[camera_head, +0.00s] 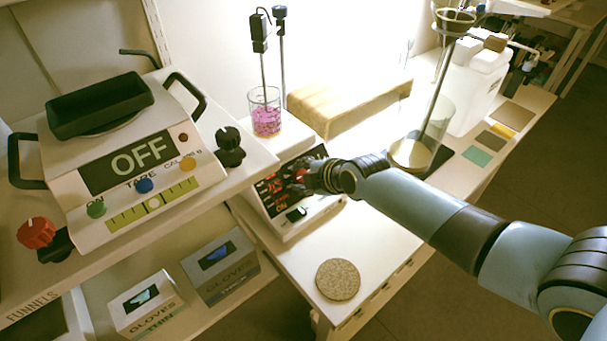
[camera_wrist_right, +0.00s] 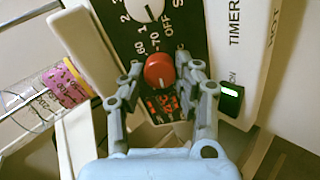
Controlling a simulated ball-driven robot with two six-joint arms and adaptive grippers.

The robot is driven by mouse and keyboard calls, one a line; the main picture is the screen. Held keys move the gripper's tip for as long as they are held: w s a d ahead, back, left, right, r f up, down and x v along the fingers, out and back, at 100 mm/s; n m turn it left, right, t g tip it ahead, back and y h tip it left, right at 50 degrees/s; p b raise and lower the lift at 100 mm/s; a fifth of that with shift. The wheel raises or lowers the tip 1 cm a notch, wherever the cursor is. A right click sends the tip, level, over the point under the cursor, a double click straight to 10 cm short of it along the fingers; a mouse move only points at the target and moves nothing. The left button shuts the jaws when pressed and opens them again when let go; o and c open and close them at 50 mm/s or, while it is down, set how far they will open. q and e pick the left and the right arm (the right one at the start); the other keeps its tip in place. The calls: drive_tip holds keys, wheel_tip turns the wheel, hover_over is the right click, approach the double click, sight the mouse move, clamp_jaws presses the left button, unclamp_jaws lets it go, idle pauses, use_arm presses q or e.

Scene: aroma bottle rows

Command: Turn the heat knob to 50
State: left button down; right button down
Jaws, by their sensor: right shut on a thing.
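The hot plate (camera_head: 291,222) stands on the white bench, with a dark front panel showing red digits. In the right wrist view its red knob (camera_wrist_right: 159,70) sits on the black panel beside printed scale marks; I take it as the heat knob. A white knob (camera_wrist_right: 146,7) is above it. My right gripper (camera_head: 312,179) is at the panel; in the wrist view its two fingers (camera_wrist_right: 160,90) are shut on the red knob, one on each side. The red display (camera_wrist_right: 166,106) lies between the fingers, partly hidden. The exact dial setting is not readable. My left gripper is not in view.
A beaker of pink contents (camera_head: 266,112) stands on the hot plate, with a probe (camera_head: 262,45) above. A balance reading OFF (camera_head: 120,170) is on the left shelf. A cork disc (camera_head: 338,279) lies in front on mostly clear bench. A tall glass vessel (camera_head: 425,130) stands right.

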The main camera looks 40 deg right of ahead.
drive_tip(key=m+p, duration=0.1)
drive_tip(key=m, duration=0.4)
drive_tip(key=m+p, duration=0.1)
drive_tip(key=m, duration=0.4)
drive_tip(key=shift+m, duration=0.4)
drive_tip(key=m+p, duration=0.1)
drive_tip(key=m, duration=0.4)
drive_tip(key=shift+d, duration=0.1)
drive_tip(key=shift+m+p, duration=0.5)
drive_tip(key=shift+m, duration=2)
drive_tip(key=shift+y, duration=0.3)
drive_tip(key=c, duration=1)
unclamp_jaws()
drive_tip(key=shift+o, duration=0.2)
drive_tip(key=shift+r, duration=0.1)
